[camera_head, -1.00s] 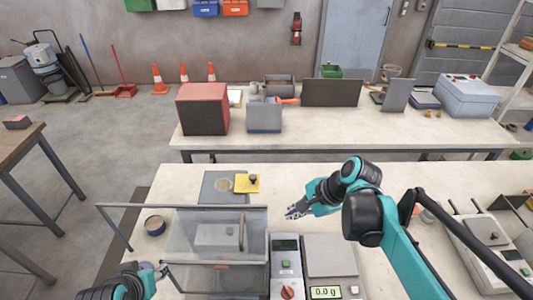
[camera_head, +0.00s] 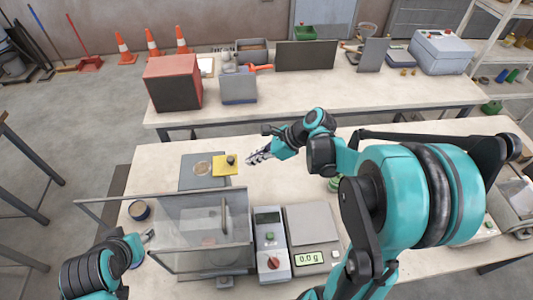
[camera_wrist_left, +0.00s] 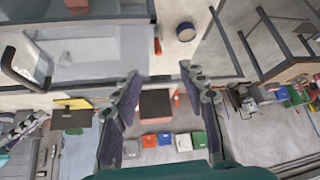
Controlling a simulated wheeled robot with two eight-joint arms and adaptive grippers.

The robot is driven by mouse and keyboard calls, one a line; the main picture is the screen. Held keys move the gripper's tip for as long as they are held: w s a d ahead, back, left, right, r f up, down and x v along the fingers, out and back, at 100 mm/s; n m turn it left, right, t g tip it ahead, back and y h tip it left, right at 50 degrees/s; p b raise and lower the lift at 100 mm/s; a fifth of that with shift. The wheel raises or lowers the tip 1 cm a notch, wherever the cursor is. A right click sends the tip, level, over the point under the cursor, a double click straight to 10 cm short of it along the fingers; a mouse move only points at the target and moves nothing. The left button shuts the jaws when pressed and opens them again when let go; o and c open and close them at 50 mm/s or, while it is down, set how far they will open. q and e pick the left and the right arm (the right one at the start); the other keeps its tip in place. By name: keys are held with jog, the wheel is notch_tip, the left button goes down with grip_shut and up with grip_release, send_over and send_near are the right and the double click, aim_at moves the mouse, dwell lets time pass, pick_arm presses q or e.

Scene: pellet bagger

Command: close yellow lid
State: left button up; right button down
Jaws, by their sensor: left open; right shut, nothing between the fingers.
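The yellow lid (camera_head: 221,168) is a flat square plate with a dark knob. It lies on the right part of a grey plate (camera_head: 189,183), beside a round beige opening (camera_head: 203,168), which is uncovered. My right gripper (camera_head: 250,158) is shut and empty, just right of the lid, its fingers pointing left towards the knob; a small gap seems to show. My left gripper (camera_head: 149,236) is at the left end of the clear-walled box, small in the head view. In the left wrist view it is open and empty (camera_wrist_left: 160,76). The lid also shows there (camera_wrist_left: 75,103), partly covered.
The clear-walled box (camera_head: 185,230) stands in front of the grey plate. A small round container (camera_head: 139,210) is left of it. A control unit (camera_head: 270,242) and a scale reading 0.0 g (camera_head: 312,225) stand to the right. The tabletop behind the scale is mostly clear.

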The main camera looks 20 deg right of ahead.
aim_at(219, 168)
pick_arm(q)
jog(key=shift+r, duration=0.15)
pick_arm(e)
jog(key=shift+w+a+r, duration=0.1)
jog(key=shift+w+a, duration=0.3)
jog(key=shift+a, duration=0.3)
jog(key=shift+w+a, duration=0.4)
jog(key=shift+a, duration=0.25)
pick_arm(q)
jog(key=shift+f+b, duration=0.4)
jog(key=shift+f, duration=0.1)
pick_arm(e)
jog(key=a, duration=0.2)
jog(key=w+a, duration=0.1)
jog(key=a, duration=0.2)
jog(key=w+a, duration=0.1)
jog(key=a, duration=0.2)
pick_arm(q)
jog(key=shift+d, duration=0.2)
pick_arm(e)
jog(key=shift+d, duration=0.2)
pick_arm(q)
jog(key=shift+a, duration=0.1)
pick_arm(e)
jog(key=shift+a, duration=0.1)
